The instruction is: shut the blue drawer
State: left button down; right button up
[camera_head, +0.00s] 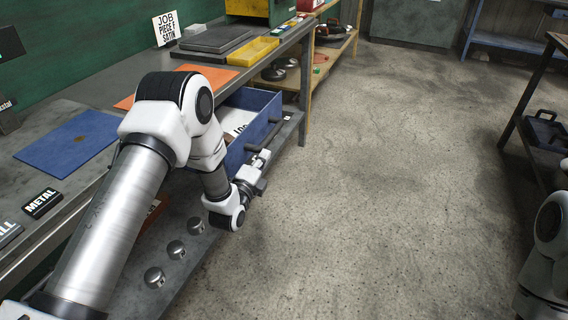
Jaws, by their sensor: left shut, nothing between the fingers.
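The blue drawer (262,130) stands pulled out from under the grey workbench (75,95), with pale sheets lying inside it. A dark bar handle (268,133) runs along its front. My left arm reaches across the bench and hides part of the drawer's near side. My left gripper (262,160) is shut and empty, just in front of the drawer front near the near end of the handle. I cannot tell whether it touches. Part of my right arm shows at the right edge, but its gripper is out of view.
A lower shelf (195,262) under the bench holds several small metal weights (176,250). The bench top carries a blue mat (70,142), an orange mat (185,84) and a yellow tray (252,51). Open concrete floor (380,180) lies to the right of the drawer.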

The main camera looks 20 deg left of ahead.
pick_arm(q)
jog(key=a+p, duration=0.1)
jog(key=a, duration=0.6)
jog(key=a+p, duration=0.1)
jog(key=a, duration=0.5)
jog(key=shift+w+a, duration=0.2)
jog(key=shift+a, duration=0.15)
